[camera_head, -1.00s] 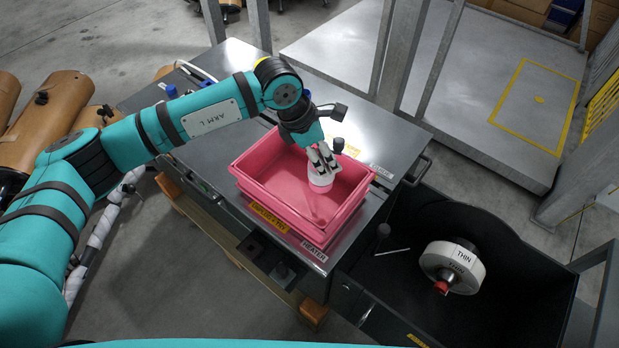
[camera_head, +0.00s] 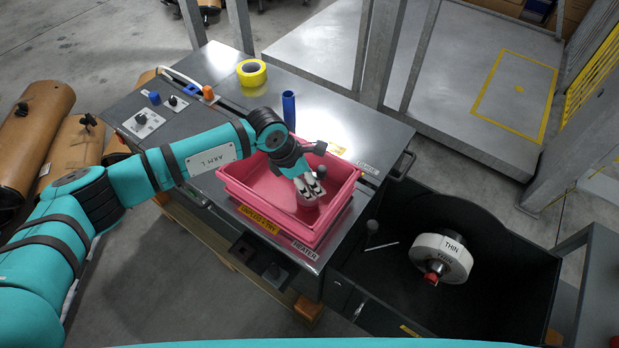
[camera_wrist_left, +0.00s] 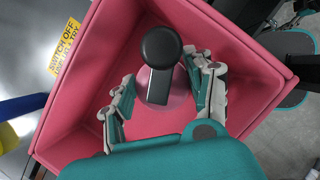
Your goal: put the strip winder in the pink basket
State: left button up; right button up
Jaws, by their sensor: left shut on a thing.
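The pink basket (camera_head: 238,195) stands on the grey metal worktop in the head view, and its walls fill much of the left wrist view (camera_wrist_left: 258,62). My left gripper (camera_head: 310,190) points down inside the basket. It is shut on the strip winder, a piece with a round black knob (camera_wrist_left: 160,45) and a pale, pink-tinted round body (camera_wrist_left: 160,85). The winder is between the two fingers (camera_wrist_left: 163,98), low within the basket walls. Whether its base touches the basket floor I cannot tell. In the head view the fingers partly hide the winder (camera_head: 307,204). My right gripper is not in view.
A yellow tape roll (camera_head: 252,72) and a blue cylinder (camera_head: 289,110) stand behind the basket. A black bin (camera_head: 510,310) at the right holds a white reel marked THIN (camera_head: 441,258). Grey posts (camera_head: 380,50) rise behind the worktop. Brown cylinders lie at left.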

pick_arm(q)
jog(key=o, duration=1.2)
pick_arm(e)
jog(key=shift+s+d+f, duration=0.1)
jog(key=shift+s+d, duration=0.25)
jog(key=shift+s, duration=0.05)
pick_arm(q)
jog(key=shift+r, duration=0.1)
jog(key=shift+a+r, duration=0.1)
jog(key=shift+r, duration=0.15)
jog(key=b+v, duration=0.1)
jog(key=v, duration=1)
jog(key=shift+a+r, duration=0.1)
jog(key=shift+r, duration=0.15)
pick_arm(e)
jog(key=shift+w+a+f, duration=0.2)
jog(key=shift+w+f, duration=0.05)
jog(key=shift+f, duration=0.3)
pick_arm(q)
jog(key=shift+s, duration=0.1)
